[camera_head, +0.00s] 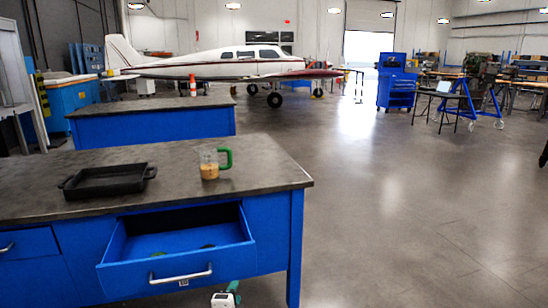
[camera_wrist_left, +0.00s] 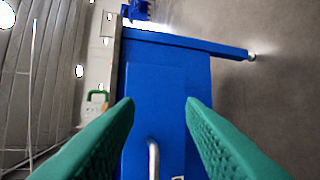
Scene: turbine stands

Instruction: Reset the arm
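My left gripper (camera_head: 233,287) shows only in part at the bottom edge of the head view, in front of the blue workbench. In the left wrist view its two green fingers (camera_wrist_left: 160,103) are spread wide with nothing held between them. Beyond them are the blue drawer front and its silver handle (camera_wrist_left: 153,158). In the head view the drawer (camera_head: 178,250) is pulled open, and its handle (camera_head: 181,276) is left of the gripper. A few small dark green items lie inside the drawer. My right gripper is not in view.
On the workbench top (camera_head: 262,172) stand a black tray (camera_head: 107,181) and a clear cup with brown contents and a green handle (camera_head: 209,164). A second blue bench (camera_head: 155,124) is behind, then a small airplane (camera_head: 220,62).

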